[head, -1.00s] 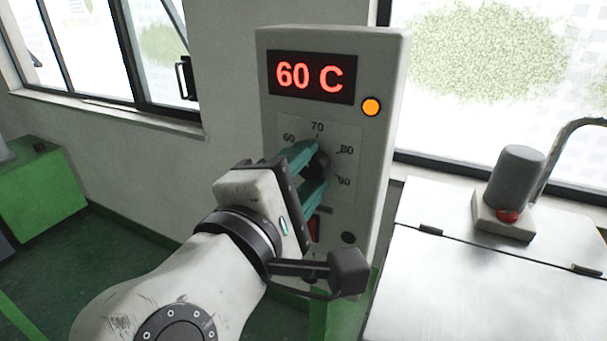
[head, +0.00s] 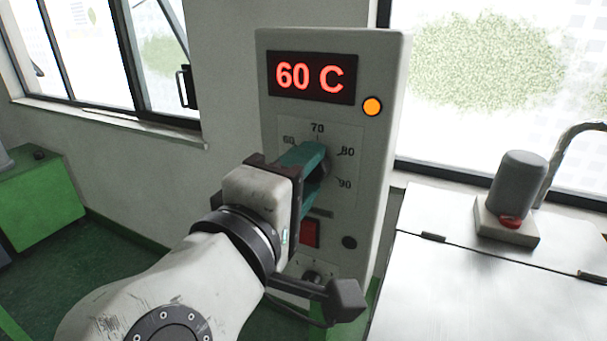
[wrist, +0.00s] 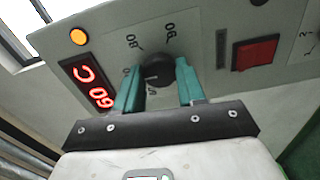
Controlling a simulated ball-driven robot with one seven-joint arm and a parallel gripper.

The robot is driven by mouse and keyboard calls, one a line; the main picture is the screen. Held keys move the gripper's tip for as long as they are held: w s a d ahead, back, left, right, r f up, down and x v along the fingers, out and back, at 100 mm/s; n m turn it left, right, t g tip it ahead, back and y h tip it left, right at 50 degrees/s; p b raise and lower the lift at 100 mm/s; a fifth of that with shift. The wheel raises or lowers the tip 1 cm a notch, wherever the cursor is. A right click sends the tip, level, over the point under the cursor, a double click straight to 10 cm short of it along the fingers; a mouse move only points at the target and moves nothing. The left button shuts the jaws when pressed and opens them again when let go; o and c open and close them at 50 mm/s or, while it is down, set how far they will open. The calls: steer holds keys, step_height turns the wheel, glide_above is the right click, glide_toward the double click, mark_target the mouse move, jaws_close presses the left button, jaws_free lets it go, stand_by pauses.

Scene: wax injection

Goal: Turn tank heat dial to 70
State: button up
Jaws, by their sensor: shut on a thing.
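The tank heat dial (wrist: 157,70) is a dark round knob on a grey control panel (head: 384,150), with 60, 70, 80 and 90 printed around it. My gripper (wrist: 159,72) has its two teal fingers on opposite sides of the knob, shut on it. In the head view my gripper (head: 318,172) hides most of the knob. The display (head: 311,77) above reads 60 C in red; it also shows in the wrist view (wrist: 88,88). A pale mark shows on the knob, but its exact pointing is unclear.
An orange lamp (head: 372,106) is lit beside the display. A red switch (head: 310,233) and a smaller lower dial (head: 314,277) are below the tank dial, close to my wrist. A metal-topped tank (head: 470,285) with a grey motor (head: 518,183) stands at right. Windows are behind.

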steer(key=shift+f, duration=0.15)
steer(key=o, duration=1.1)
steer(key=shift+c, duration=0.2)
steer(key=b+v, duration=0.2)
steer(key=v, duration=0.8)
steer(key=shift+s, duration=0.4)
steer(key=shift+a, duration=0.15)
